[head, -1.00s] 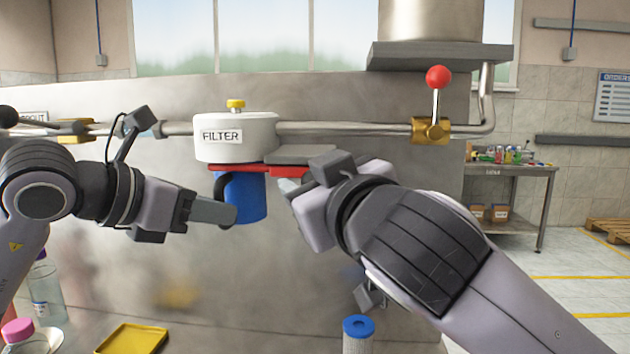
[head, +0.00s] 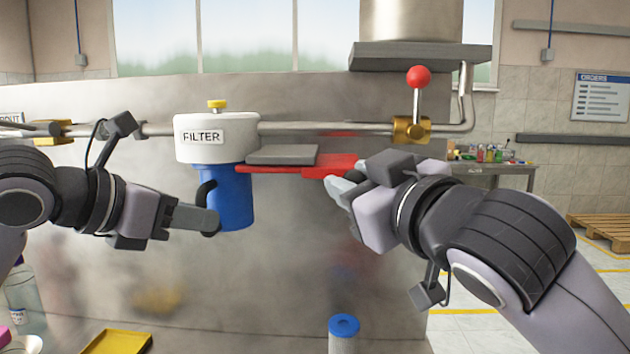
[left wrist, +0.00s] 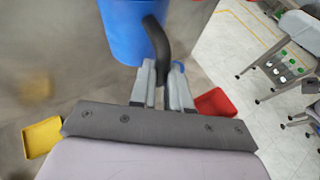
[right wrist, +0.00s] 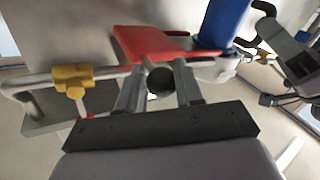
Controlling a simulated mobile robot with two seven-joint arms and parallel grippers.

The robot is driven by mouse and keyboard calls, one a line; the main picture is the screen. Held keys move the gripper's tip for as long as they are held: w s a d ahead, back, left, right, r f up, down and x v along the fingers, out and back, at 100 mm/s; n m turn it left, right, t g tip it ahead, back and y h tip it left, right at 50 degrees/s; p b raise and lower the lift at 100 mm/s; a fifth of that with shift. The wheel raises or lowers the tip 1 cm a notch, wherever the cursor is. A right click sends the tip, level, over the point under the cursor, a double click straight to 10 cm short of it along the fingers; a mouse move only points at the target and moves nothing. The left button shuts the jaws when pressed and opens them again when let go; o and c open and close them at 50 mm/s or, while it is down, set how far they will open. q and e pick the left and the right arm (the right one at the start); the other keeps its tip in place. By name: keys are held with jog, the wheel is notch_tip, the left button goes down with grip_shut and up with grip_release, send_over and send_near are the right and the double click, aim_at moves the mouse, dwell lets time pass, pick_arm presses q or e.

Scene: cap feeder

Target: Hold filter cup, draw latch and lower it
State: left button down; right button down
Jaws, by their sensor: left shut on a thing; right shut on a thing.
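The white filter housing (head: 217,140) hangs on a pipe at the steel panel. The blue filter cup (head: 234,205) is upright directly beneath it; I see no clear gap between them. My left gripper (head: 212,220) is shut on the cup's black handle (left wrist: 157,38), which shows between the fingers in the left wrist view. The red latch (head: 320,166) sticks out to the right of the housing, beside a grey guide block (head: 282,154). My right gripper (head: 338,186) is shut on the latch's dark round knob (right wrist: 160,82), partly hidden by the fingers.
A brass valve with a red-ball lever (head: 418,77) is on the pipe, right of the latch. Below stand a blue-topped cartridge (head: 344,326) and a yellow tray (head: 116,342). Bottles are at lower left. The space directly under the cup looks clear.

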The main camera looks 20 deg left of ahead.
jog(key=shift+w+d+f, duration=0.1)
jog(key=shift+d+f, duration=0.05)
jog(key=shift+d, duration=0.2)
jog(key=c, duration=1.1)
grip_release()
jog(key=shift+o, duration=1.3)
jog(key=shift+d, duration=0.1)
jog(key=v, duration=1.2)
